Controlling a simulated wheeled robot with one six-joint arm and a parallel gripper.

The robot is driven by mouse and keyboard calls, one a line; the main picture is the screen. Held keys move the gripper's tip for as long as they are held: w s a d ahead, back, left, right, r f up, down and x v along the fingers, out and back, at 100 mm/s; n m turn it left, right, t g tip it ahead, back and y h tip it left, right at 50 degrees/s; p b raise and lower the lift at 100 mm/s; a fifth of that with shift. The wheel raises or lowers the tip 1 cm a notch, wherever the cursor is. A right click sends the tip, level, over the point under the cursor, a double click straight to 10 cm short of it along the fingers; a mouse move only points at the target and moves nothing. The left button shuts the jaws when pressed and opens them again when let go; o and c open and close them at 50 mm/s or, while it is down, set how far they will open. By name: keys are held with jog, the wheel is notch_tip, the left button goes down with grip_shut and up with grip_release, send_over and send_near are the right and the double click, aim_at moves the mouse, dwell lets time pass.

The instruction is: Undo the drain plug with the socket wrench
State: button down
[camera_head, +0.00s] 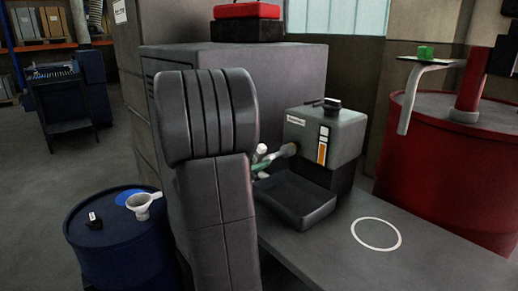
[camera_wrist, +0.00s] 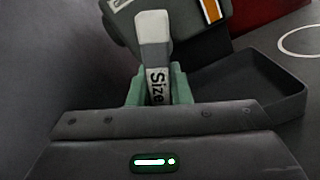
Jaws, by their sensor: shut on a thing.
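The socket wrench (camera_head: 277,153) is in my gripper (camera_wrist: 158,82). In the wrist view, the green fingers are shut on its grey handle (camera_wrist: 157,84), which bears the word "Size"; a pale block tops it. In the head view, the wrench's far end meets the left face of the grey housing (camera_head: 338,136), which has an orange gauge and a black cap. The drain plug cannot be made out; the wrench end may cover it. I cannot tell whether the socket is seated. My arm hides part of the gripper in the head view.
A black open tray (camera_head: 312,214) lies below the wrench, on the grey bench. A white ring (camera_head: 376,234) marks clear bench to the right. A red drum (camera_head: 450,170) stands at right. A blue drum (camera_head: 110,244) at left bears a white funnel (camera_head: 142,207).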

jog(key=n+p, duration=0.4)
jog(key=p, duration=0.1)
jog(key=n+p, duration=0.2)
jog(key=p, duration=0.1)
jog(key=shift+r, duration=0.3)
jog(key=n+p, duration=0.6)
jog(key=p, duration=0.2)
jog(key=shift+a+n, duration=0.1)
jog(key=shift+n, duration=0.3)
jog(key=n+p, duration=0.5)
jog(key=p, duration=0.2)
jog(key=shift+n, duration=0.3)
jog(key=shift+f+n+p, duration=0.3)
jog(key=shift+n+p, duration=0.4)
jog(key=shift+n, duration=0.1)
